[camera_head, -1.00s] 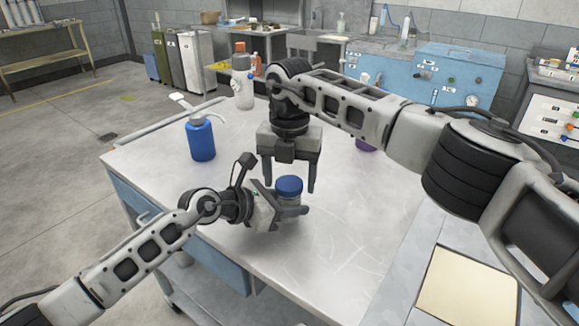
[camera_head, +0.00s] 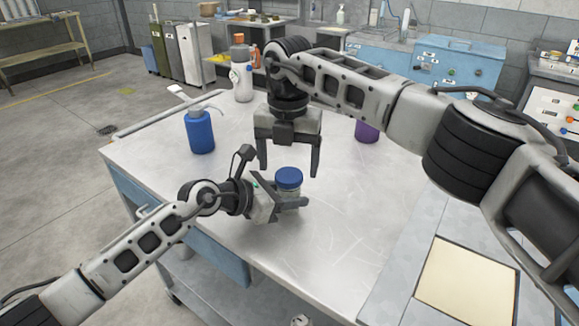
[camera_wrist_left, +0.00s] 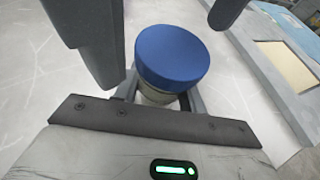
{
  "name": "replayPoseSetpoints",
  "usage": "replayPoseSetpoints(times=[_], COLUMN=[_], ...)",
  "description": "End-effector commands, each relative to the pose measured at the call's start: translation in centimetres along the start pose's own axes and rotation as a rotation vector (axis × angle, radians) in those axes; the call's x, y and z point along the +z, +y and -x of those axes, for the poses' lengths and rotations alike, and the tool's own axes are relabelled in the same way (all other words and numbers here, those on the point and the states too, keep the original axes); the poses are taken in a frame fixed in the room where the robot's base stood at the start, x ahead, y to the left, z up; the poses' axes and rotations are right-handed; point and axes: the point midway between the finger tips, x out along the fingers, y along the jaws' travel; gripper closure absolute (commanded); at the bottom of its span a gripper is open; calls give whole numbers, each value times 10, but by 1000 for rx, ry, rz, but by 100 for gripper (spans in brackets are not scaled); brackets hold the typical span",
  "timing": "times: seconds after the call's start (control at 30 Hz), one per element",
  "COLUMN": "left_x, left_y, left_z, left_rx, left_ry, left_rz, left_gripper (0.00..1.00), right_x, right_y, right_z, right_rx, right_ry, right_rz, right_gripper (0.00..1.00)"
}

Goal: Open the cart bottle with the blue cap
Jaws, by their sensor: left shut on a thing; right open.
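The cart bottle is a small jar with a blue cap (camera_head: 289,178), standing upright on the cart top; its cap also shows in the left wrist view (camera_wrist_left: 172,57). My left gripper (camera_head: 290,201) is shut on the bottle's body, below the cap, from the left. The cap is on the bottle. My right gripper (camera_head: 289,171) is open and empty, pointing down, its fingers above and behind the cap in the head view. In the left wrist view its two dark fingers show at the top, left and right of the cap. Much of the bottle's body is hidden by the left fingers.
A blue pump bottle (camera_head: 201,132) stands at the left of the cart top (camera_head: 330,235). A white bottle with an orange cap (camera_head: 241,75) stands at the back edge. A purple container (camera_head: 367,131) is partly behind my right arm. The front of the top is clear.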

Motion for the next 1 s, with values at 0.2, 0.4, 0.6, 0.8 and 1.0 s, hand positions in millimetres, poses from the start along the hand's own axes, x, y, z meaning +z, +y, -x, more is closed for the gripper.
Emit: replayPoseSetpoints(times=[0.2, 0.4, 0.6, 0.8, 1.0], left_x=[0, 0, 0, 0, -1], left_y=[0, 0, 1, 1, 2], left_z=[0, 0, 0, 1, 23], left_rx=[0, 1, 1, 2, 4], left_ry=[1, 1, 1, 1, 1], left_rz=[1, 0, 0, 0, -2], left_gripper=[100, 100, 34, 34, 34], right_x=[0, 0, 0, 0, 1], right_y=[0, -1, -1, -1, -1], right_z=[26, 27, 27, 26, 26], right_rx=[-1, -2, -3, -3, -3], right_ry=[-1, 1, 0, 0, 0], right_rz=[-1, -2, -2, -2, -3], right_gripper=[21, 21, 21, 21, 21])
